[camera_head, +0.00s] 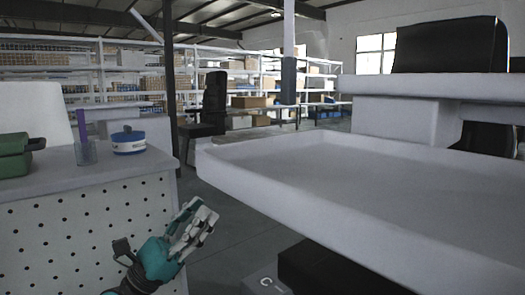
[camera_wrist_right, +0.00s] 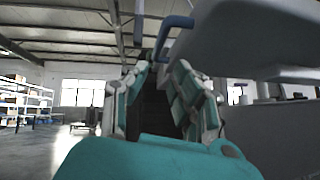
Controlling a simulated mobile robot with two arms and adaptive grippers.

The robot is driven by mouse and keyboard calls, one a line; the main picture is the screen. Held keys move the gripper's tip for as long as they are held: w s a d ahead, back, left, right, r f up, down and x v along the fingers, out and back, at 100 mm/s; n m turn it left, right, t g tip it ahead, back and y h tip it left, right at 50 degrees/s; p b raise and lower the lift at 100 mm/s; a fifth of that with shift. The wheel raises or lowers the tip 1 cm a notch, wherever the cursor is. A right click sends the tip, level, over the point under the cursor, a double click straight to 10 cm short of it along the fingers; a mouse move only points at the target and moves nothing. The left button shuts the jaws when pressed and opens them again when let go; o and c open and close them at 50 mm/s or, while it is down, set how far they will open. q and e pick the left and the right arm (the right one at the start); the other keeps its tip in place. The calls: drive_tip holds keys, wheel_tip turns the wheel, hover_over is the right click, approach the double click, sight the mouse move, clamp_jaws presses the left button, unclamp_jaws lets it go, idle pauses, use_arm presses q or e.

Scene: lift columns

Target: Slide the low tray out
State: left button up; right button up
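A large white tray (camera_head: 270,190) with a raised rim fills the right of the head view, below a higher white shelf (camera_head: 440,87). A blue bent bar (camera_wrist_right: 173,33), like a handle, shows just beyond the fingertips, beside a grey overhanging surface (camera_wrist_right: 265,35). I cannot tell whether the fingers touch the bar.
A white counter with a perforated front (camera_head: 85,235) stands on the left. It bears a green case (camera_head: 14,160), a clear cup (camera_head: 86,153) and a blue-white round container (camera_head: 128,142). Grey floor (camera_head: 232,225) lies open between counter and tray. Shelving stands behind.

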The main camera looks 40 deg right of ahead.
sight(252, 149)
drive_tip(key=b+x, duration=0.2)
drive_tip(key=x, duration=1.4)
clamp_jaws()
